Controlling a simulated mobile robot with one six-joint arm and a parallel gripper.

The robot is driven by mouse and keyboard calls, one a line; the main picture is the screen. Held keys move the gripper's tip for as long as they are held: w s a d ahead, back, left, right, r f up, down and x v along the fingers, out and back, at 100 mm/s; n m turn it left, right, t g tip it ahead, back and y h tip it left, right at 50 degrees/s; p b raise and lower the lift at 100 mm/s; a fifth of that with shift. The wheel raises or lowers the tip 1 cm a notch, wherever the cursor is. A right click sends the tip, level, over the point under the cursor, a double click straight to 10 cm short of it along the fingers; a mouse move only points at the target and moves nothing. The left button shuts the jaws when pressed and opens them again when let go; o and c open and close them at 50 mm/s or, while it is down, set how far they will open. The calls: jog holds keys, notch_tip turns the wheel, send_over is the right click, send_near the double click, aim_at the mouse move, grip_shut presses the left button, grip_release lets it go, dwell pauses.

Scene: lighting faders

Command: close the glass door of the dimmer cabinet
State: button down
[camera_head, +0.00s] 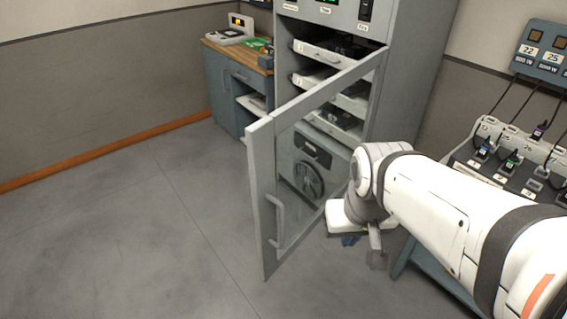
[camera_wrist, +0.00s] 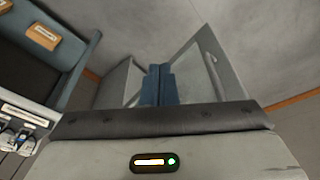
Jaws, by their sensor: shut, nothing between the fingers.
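The dimmer cabinet (camera_head: 405,75) stands at the back with its drawers exposed. Its glass door (camera_head: 259,195) is open, swung out toward me from the cabinet's right side, with a grey frame and clear pane. The door's handle (camera_head: 280,222) is a vertical bar near the free edge. My gripper (camera_head: 350,240) is low, to the right of the door on the handle side, apart from the handle. Its blue fingers also show together and empty in the wrist view (camera_wrist: 158,85). There the handle (camera_wrist: 213,74) stands to their right. Whether my gripper touches the door I cannot tell.
A blue-grey desk (camera_head: 228,92) with a wooden top stands left of the cabinet. A console with cables (camera_head: 510,165) stands at the right, close to my arm. The grey floor (camera_head: 130,240) left of the door is clear.

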jog(key=w+d+f+m+y+b, duration=0.1)
jog(key=w+f+m+y, duration=0.2)
jog(key=m, duration=0.4)
jog(key=w+d+f+m+g+y+b, duration=0.1)
jog(key=w+f+m+y, duration=0.15)
jog(key=w+m, duration=0.3)
jog(key=w+d+f+m+y+b, duration=0.1)
jog(key=w+f+m+y, duration=0.15)
jog(key=m, duration=0.45)
jog(key=w+a+f, duration=0.2)
jog(key=a+f, duration=0.4)
jog(key=a, duration=0.5)
jog(key=shift+w+a+y+b, duration=0.15)
jog(key=shift+y+b, duration=0.25)
jog(key=shift+b, duration=0.05)
